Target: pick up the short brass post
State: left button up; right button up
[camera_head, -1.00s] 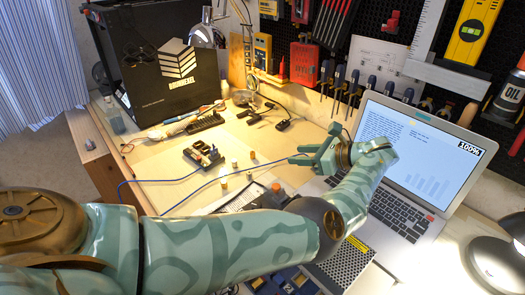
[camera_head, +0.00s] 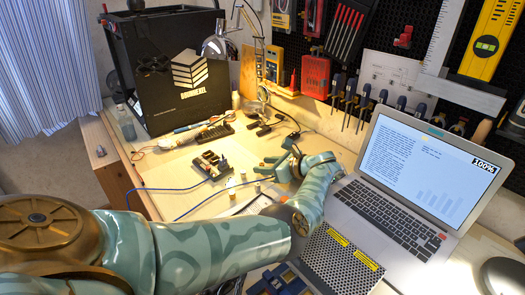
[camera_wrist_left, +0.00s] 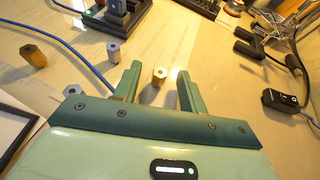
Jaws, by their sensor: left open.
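My left gripper (camera_head: 264,169) is low over the bench, coming in from the right of a small group of posts. In the wrist view its jaws (camera_wrist_left: 158,73) are open, with a short brass-coloured post (camera_wrist_left: 160,77) standing between and slightly beyond the fingertips. I see clear space on both sides of it. A taller brass hex post (camera_wrist_left: 34,55) stands at the left. A pale silvery post (camera_wrist_left: 113,51) stands past the left finger. Another grey post (camera_wrist_left: 72,91) is partly hidden by the gripper body. My right gripper is not in view.
A blue cable (camera_wrist_left: 68,48) runs close to the left finger. The laptop (camera_head: 385,215) is at the right. Black cable ends (camera_wrist_left: 282,100) lie right of the jaws.

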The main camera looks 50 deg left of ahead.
pick_arm(q)
jog(key=shift+a, duration=0.2)
grip_shut()
jog(key=shift+r, duration=0.1)
